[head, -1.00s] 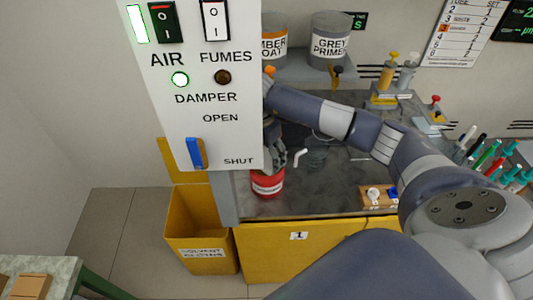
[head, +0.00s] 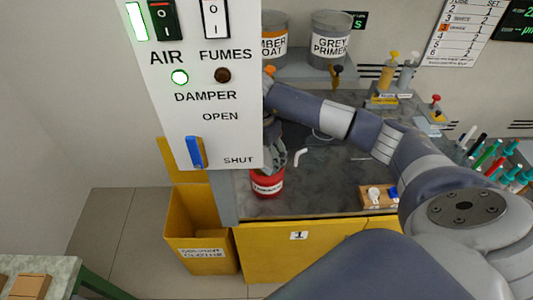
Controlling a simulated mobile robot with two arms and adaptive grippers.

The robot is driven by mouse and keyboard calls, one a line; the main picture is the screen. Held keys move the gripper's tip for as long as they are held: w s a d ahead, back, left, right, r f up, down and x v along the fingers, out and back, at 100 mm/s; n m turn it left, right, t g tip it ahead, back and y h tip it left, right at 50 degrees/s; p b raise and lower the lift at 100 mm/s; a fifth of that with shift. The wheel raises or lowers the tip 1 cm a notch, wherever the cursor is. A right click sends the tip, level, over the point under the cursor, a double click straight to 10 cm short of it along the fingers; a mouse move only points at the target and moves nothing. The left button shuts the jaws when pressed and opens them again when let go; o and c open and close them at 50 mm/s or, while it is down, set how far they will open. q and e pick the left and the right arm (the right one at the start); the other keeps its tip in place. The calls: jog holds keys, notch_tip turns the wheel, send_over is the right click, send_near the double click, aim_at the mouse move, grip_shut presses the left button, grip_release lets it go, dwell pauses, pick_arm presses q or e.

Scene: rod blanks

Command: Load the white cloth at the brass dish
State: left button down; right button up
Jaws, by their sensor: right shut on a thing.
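A red can (head: 267,184) with a white label band stands at the left front of the grey bench top. My right gripper (head: 274,161) points down just over the top of this can, partly behind the white control panel. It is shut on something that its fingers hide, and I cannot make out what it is. I cannot make out the white cloth or the brass dish; the top of the can is covered by the gripper. My left gripper is not in view.
The white control panel (head: 190,75) with its blue damper lever (head: 194,152) hangs close to the gripper's left. A yellow bin (head: 202,225) stands below. A white bent piece (head: 299,154) lies right of the gripper. The bench middle (head: 325,185) is clear.

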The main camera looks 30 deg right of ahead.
aim_at(267, 157)
dwell(0.5)
jog(key=shift+r+p, duration=2.35)
jog(key=shift+r, duration=1.2)
jog(key=shift+f, duration=0.1)
